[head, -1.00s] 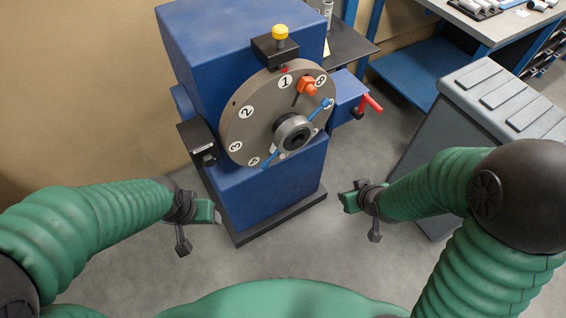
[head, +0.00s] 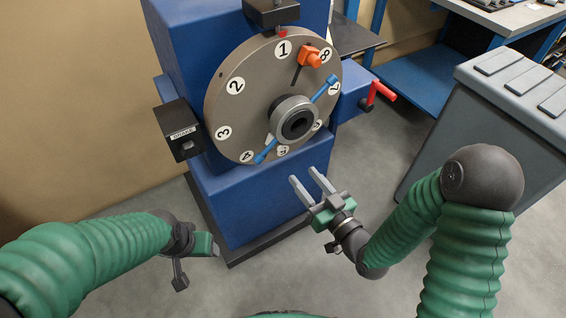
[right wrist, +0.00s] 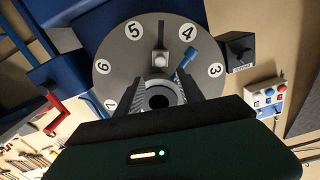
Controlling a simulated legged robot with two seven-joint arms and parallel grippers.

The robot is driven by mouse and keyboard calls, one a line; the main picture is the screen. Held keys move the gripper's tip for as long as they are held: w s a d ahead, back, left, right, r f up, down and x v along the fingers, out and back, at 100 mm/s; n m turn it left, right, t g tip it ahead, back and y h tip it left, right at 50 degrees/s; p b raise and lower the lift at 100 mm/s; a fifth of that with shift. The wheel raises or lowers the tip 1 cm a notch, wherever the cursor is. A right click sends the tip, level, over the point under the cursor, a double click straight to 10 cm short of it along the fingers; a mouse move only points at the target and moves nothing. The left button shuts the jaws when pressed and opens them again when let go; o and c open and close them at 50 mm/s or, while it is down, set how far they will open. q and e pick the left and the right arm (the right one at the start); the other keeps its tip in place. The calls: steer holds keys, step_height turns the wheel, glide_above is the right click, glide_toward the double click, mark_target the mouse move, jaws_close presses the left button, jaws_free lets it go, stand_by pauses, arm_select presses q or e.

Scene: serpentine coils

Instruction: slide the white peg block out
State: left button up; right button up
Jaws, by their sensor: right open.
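Blue handles (head: 323,90) stick out beside the hub (head: 295,120). An orange block (head: 313,56) sits near number 8. A red crank (head: 382,91) juts out at right, a black brake box (head: 182,131) at left. A grey bin (head: 490,120) stands at right.

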mark_target(281, 149)
steer(key=b+x, duration=0.2)
steer(key=x, duration=0.9)
steer(key=shift+w+a+b, duration=0.1)
steer(key=shift+w+b, duration=0.1)
steer(key=shift+b, duration=0.2)
arm_select(q)
steer(key=x, duration=0.2)
steer(key=s+x, duration=0.1)
steer(key=x, duration=0.1)
steer(key=shift+f, duration=0.25)
arm_select(e)
jaws_close()
steer(key=shift+f, duration=0.1)
